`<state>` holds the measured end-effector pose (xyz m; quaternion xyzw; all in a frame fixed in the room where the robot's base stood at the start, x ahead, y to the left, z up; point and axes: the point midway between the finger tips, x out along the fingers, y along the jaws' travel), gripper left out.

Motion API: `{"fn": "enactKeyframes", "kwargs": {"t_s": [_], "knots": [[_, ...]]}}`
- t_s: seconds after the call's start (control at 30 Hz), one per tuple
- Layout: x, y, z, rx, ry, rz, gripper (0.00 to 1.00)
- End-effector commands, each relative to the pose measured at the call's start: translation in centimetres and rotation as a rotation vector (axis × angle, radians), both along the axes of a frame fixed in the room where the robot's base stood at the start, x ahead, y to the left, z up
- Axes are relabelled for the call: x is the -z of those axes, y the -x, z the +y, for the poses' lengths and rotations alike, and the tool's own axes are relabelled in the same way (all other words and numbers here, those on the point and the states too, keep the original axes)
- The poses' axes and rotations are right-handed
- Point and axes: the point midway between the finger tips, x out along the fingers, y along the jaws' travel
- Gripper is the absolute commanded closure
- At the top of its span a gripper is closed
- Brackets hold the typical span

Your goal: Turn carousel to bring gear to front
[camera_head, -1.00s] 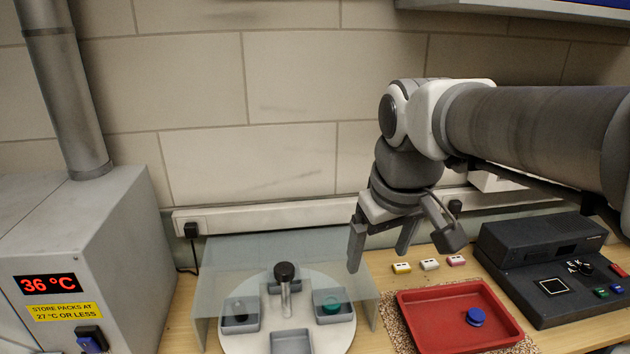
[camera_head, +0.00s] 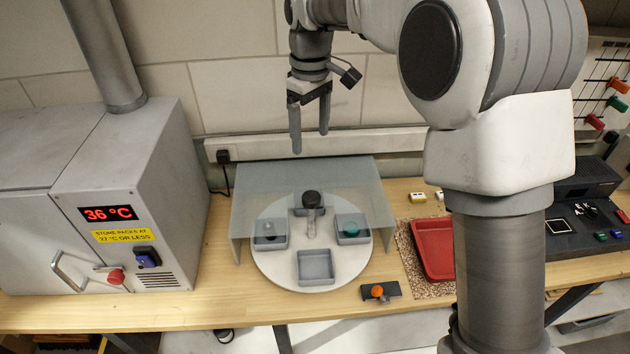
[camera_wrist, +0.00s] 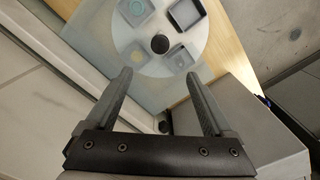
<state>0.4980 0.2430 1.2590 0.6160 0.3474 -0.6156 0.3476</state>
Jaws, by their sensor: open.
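The carousel (camera_head: 270,270) is a white round disc with several grey trays and a central post with a black knob (camera_head: 312,199). Its front tray (camera_head: 316,266) looks empty. The right tray holds a teal round piece (camera_head: 351,229); the left tray holds a small dark piece (camera_head: 269,231). The rear tray is partly hidden behind the knob, and I cannot tell which piece is the gear. My gripper (camera_head: 310,139) is open and empty, pointing down, above and behind the carousel. The knob also shows in the wrist view (camera_wrist: 160,44), just beyond my open fingers (camera_wrist: 158,75).
A clear cover (camera_head: 245,195) spans the carousel's rear part. A grey oven-like cabinet (camera_head: 150,225) stands left. A red tray (camera_head: 433,245) and a black console (camera_head: 585,205) are right. A small block with an orange knob (camera_head: 379,292) sits front right of the carousel.

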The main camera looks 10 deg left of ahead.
Motion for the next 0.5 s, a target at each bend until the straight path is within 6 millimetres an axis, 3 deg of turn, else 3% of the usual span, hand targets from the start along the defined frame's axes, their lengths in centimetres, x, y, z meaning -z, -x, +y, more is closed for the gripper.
{"fn": "enactKeyframes", "kwargs": {"t_s": [0.17, 0.5], "knots": [[1.7, 0.0, 0.1, -0.004, 0.003, 0.005, 0.13], [8.7, 0.1, 0.0, -0.003, 0.003, 0.007, 0.13]]}}
